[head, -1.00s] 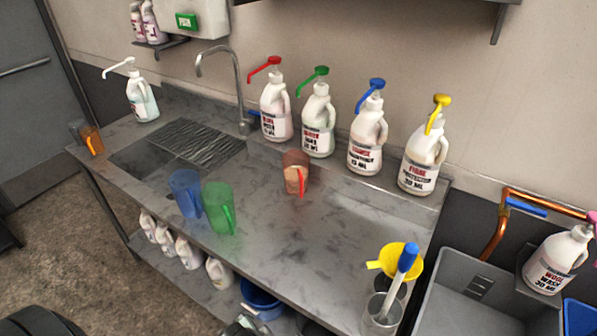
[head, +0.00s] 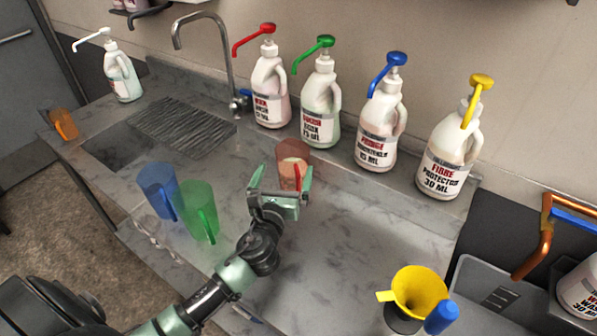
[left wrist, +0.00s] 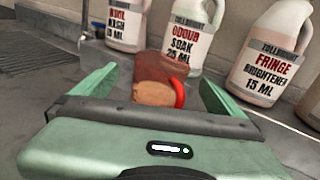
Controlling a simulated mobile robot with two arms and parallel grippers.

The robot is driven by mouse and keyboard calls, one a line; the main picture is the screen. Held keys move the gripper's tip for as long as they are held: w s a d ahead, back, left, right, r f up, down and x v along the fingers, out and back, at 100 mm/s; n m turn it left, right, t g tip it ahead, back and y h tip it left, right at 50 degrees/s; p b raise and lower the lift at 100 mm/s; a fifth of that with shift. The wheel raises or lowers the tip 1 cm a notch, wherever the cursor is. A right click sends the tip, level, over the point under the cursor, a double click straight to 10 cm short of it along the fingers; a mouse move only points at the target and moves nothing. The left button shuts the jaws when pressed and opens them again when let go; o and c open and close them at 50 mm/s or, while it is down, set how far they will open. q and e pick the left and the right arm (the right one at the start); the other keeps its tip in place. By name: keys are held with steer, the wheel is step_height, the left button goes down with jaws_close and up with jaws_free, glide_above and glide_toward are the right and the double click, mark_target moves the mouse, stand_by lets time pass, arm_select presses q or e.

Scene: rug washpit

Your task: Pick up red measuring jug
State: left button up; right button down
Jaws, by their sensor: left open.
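My right gripper is not in view.
A blue jug (head: 158,188) and a green jug (head: 200,212) stand left of my left arm. Pump bottles with red, green, blue and yellow (head: 450,150) tops line the wall. A yellow funnel (head: 418,290) is at the front right. The counter (head: 360,235) right of my arm is clear.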

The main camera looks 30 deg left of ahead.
mark_target(289, 162)
arm_select(q)
steer(key=shift+w+f+m, duration=0.15)
steer(key=shift+w+m, duration=0.45)
steer(key=shift+w, duration=0.35)
steer(key=shift+w+a+r, duration=0.15)
steer(key=shift+r, duration=0.4)
steer(key=x, duration=0.1)
steer(key=p+x, duration=0.1)
steer(key=shift+w+a+f, duration=0.1)
steer(key=shift+w+f, duration=0.15)
steer(key=shift+w, duration=0.05)
steer(key=x, duration=0.2)
steer(key=shift+w+f, duration=0.25)
steer(key=shift+w, duration=0.25)
steer(key=c, duration=1.6)
steer(key=shift+r, duration=0.1)
steer(key=c, duration=0.3)
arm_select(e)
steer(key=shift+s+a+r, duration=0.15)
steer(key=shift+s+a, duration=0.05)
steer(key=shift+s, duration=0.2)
arm_select(q)
steer(key=shift+r, duration=0.1)
steer(key=shift+c, duration=0.2)
